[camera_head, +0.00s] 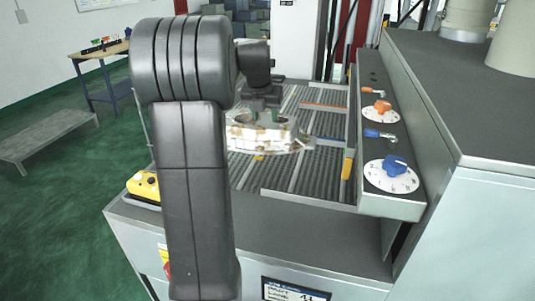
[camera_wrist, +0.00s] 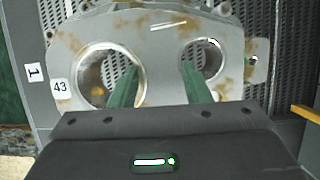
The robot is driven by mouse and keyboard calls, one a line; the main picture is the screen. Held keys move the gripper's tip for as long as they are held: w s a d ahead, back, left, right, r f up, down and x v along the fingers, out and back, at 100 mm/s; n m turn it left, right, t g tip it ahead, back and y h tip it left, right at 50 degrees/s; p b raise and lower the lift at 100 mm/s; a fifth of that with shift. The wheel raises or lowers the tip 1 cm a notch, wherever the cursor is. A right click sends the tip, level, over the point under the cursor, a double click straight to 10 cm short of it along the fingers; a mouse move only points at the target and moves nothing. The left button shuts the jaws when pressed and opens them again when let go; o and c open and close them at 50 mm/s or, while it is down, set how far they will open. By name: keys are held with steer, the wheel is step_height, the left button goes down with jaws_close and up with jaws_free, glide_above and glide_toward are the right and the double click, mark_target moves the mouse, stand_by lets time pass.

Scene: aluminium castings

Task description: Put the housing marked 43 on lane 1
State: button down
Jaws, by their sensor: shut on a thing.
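The housing (camera_head: 268,137) is a pale, brown-stained casting with two round bores. In the wrist view the housing (camera_wrist: 165,45) carries a white tag reading 43 (camera_wrist: 61,88) at its left edge. My gripper (camera_wrist: 160,72) has one green finger at each bore and is shut on the web between them. In the head view my gripper (camera_head: 262,108) is above the housing, partly hidden by my arm. A white label reading 1 (camera_wrist: 36,73) is on the grey edge left of the housing. The housing is over the ribbed lanes (camera_head: 255,170); I cannot tell whether it touches them.
A grey side panel with an orange knob (camera_head: 382,106) and a blue knob (camera_head: 394,166) stands right of the lanes. A yellow button box (camera_head: 143,186) is at the left. A low grey bench (camera_head: 45,137) and a worktable (camera_head: 100,52) stand on the green floor.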

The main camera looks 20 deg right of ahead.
steer(key=shift+w+d+r, duration=0.15)
steer(key=shift+w, duration=0.15)
steer(key=shift+w+f, duration=0.1)
steer(key=shift+f, duration=0.2)
steer(key=shift+f+p, duration=0.85)
steer(key=shift+f, duration=3.8)
steer(key=shift+f, duration=0.1)
steer(key=c, duration=0.8)
jaws_free()
steer(key=shift+o, duration=0.2)
steer(key=b+v, duration=0.2)
steer(key=v, duration=1)
